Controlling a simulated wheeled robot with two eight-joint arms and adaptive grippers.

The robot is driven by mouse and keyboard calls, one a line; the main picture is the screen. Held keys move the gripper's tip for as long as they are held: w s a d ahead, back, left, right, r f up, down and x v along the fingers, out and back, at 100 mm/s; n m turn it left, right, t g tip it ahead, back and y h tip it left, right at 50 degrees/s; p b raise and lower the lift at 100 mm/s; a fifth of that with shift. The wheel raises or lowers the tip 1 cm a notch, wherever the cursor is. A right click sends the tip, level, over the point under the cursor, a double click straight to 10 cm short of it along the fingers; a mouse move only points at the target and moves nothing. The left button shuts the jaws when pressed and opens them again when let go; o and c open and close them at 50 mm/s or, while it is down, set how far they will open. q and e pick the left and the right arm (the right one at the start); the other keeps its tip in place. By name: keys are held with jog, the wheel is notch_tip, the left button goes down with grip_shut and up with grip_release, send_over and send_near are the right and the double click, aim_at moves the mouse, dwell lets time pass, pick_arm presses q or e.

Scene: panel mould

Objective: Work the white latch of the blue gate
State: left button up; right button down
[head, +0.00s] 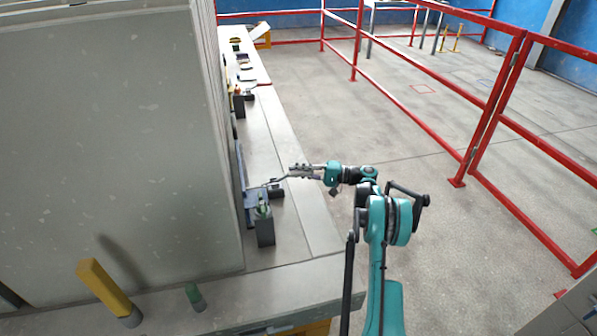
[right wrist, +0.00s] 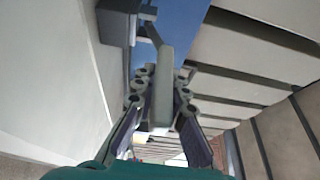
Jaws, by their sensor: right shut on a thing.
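My right gripper (head: 292,170) reaches left over the grey bench top. In the right wrist view its two fingers (right wrist: 161,108) are closed on a pale, whitish bar, the latch (right wrist: 165,62), which runs up between them. In the head view the latch (head: 268,184) is a thin, bent piece leading left from the fingertips to the blue-grey gate (head: 246,196). The gate stands on the bench close to the big grey panel, and is partly hidden by the panel edge and small fittings. A blue surface (right wrist: 190,22) shows behind the bar in the wrist view. My left gripper is out of view.
A large grey panel (head: 110,140) blocks the left side. A dark grey block (head: 265,228) stands on the bench near the gate. A yellow post (head: 105,285) and a small green-topped peg (head: 195,296) stand in front. Red railings (head: 480,135) enclose open floor at right.

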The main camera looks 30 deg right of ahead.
jog(key=c, duration=1.5)
grip_release()
jog(key=shift+c, duration=0.2)
jog(key=v, duration=1.2)
jog(key=shift+s, duration=0.1)
